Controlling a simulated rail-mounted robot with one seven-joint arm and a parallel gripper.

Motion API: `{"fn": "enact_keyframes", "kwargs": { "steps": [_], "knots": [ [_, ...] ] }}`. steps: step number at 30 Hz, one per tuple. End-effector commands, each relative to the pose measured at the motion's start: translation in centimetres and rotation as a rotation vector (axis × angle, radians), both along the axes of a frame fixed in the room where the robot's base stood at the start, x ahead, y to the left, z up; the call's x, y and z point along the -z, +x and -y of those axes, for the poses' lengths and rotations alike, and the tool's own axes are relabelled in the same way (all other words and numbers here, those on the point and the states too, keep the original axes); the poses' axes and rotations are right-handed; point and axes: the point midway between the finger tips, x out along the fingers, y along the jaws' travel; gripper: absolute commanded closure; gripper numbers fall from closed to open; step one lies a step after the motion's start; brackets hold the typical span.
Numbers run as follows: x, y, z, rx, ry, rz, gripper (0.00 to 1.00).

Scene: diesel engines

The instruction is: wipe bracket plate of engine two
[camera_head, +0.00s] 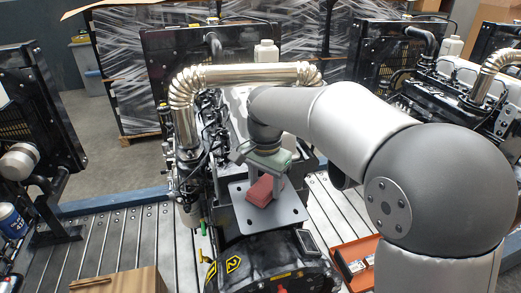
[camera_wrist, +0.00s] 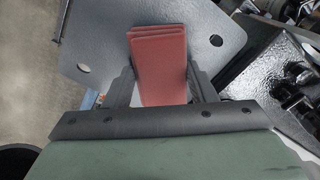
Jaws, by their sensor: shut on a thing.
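The bracket plate (camera_head: 284,215) is a grey flat plate with holes, at the near end of the engine (camera_head: 270,272) marked with a yellow 2. It also fills the upper part of the wrist view (camera_wrist: 215,25). My gripper (camera_head: 266,180) is shut on a folded red cloth (camera_head: 262,191) and points down over the plate. The cloth (camera_wrist: 160,60) shows between the two fingers in the wrist view. It lies at or just over the plate's surface; I cannot tell whether it touches. My arm hides part of the engine behind.
A silver pipe (camera_head: 245,74) arches over the engine behind my gripper. Other engines (camera_head: 465,75) stand on both sides. The slatted floor (camera_head: 120,235) at left is mostly clear.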

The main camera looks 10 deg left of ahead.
Motion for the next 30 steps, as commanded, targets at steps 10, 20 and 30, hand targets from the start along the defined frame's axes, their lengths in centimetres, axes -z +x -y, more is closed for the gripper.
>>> {"fn": "enact_keyframes", "kwargs": {
  "steps": [10,20,30],
  "knots": [
    [-4.4,0.1,0.4,0.007,0.001,0.001,0.74],
    [-7.1,0.3,0.7,0.014,0.001,0.002,0.74],
    [-8.3,0.3,0.8,0.016,0.001,0.0,0.74]
  ]
}}
